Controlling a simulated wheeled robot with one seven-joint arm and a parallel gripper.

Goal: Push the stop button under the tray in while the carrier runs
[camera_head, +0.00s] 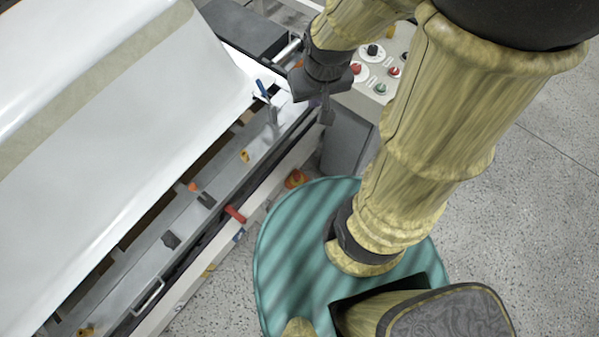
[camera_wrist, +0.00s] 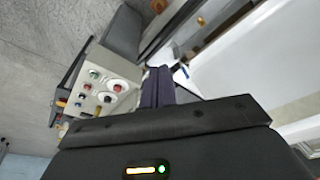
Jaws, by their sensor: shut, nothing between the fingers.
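A red button on a yellow base (camera_head: 296,179) sits low beside the machine's near side, below the edge of the metal tray-like ledge (camera_head: 180,220). I cannot tell whether it is pushed in. My gripper (camera_head: 326,115) is shut and empty, above and to the right of this button in the head view and apart from it. A large white shell (camera_head: 110,120) lies over the machine at left. Whether a carrier moves cannot be told.
A control panel (camera_head: 370,98) with red, black and green buttons stands just right of my gripper; it also shows in the wrist view (camera_wrist: 88,102). A grey box (camera_head: 345,140) is below it. A red handle (camera_head: 235,214) sticks out from the ledge. Open floor (camera_head: 520,200) lies at right.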

